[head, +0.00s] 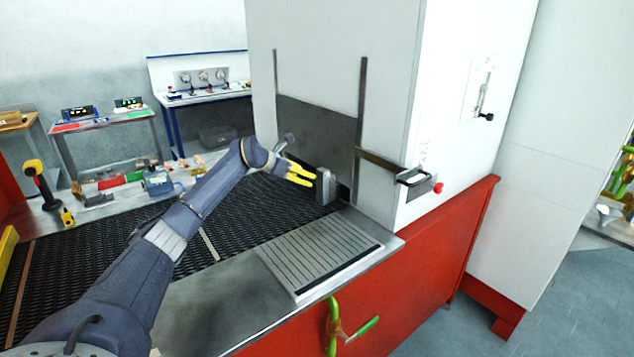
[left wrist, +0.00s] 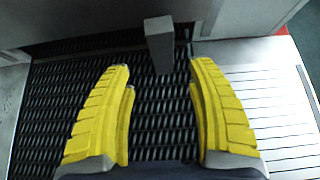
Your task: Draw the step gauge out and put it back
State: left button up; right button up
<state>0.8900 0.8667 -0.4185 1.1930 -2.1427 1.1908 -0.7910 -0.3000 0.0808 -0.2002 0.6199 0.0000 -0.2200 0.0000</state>
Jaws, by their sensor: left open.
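A grey upright block (head: 325,187), which looks like the step gauge, stands at the belt opening of the white machine. It also shows in the left wrist view (left wrist: 160,44), ahead of the fingers and a little right of centre. My left gripper (head: 311,178) has yellow fingers and is open, its tips close to the block in the head view. In the left wrist view the fingers (left wrist: 162,72) are spread wide over the mesh belt with nothing between them. My right gripper is not in view.
The dark mesh belt (head: 240,212) runs into the white machine (head: 330,60). A ribbed metal plate (head: 318,250) lies right of the belt. A latch bar (head: 385,166) juts from the machine. Green handles (head: 335,322) stick out of the red base. Small tools line the belt's far side.

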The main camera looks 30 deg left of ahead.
aim_at(319, 182)
pick_arm(q)
jog(key=shift+x, duration=5.35)
jog(key=shift+o, duration=0.2)
jog(key=c, duration=1.2)
jog(key=shift+s, duration=0.1)
jog(key=shift+s+a, duration=0.1)
jog(key=shift+c, duration=0.2)
jog(key=shift+s+a+f, duration=0.1)
jog(key=shift+s+a, duration=0.45)
jog(key=shift+s, duration=0.95)
jog(key=shift+s+a+r, duration=0.1)
jog(key=shift+s+a, duration=0.45)
jog(key=shift+s, duration=0.95)
jog(key=shift+s+a+f, duration=0.1)
jog(key=shift+s+a, duration=0.5)
jog(key=shift+s, duration=0.9)
jog(key=o, duration=1.3)
